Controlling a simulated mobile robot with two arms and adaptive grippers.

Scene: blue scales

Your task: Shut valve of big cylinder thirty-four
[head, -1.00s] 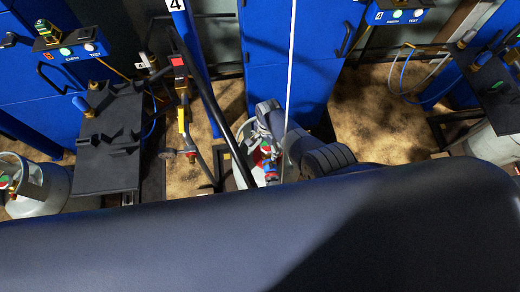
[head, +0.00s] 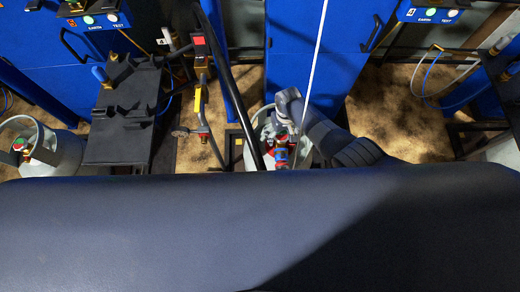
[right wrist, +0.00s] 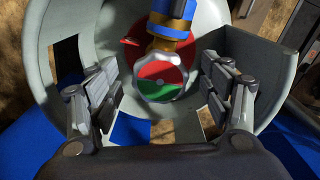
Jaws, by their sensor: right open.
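The big cylinder (head: 252,150) stands below the middle of the head view, partly hidden by my right arm and dark body. In the right wrist view its pale collar (right wrist: 45,55) surrounds the valve handwheel (right wrist: 160,78), which has a silver rim and a red and green face. A brass and blue fitting (right wrist: 172,22) sits just beyond the handwheel. My right gripper (right wrist: 158,98) is open, with one finger on each side of the handwheel and visible gaps. In the head view my right gripper (head: 284,128) is over the cylinder's top. No number is readable on it. My left gripper does not show.
Another pale cylinder (head: 52,155) stands at the left. A black stand (head: 125,115) is between the two. A yellow and red hose fitting (head: 200,95) hangs left of the big cylinder. Blue cabinets (head: 325,45) rise behind. Bare brown floor (head: 385,105) is open at the right.

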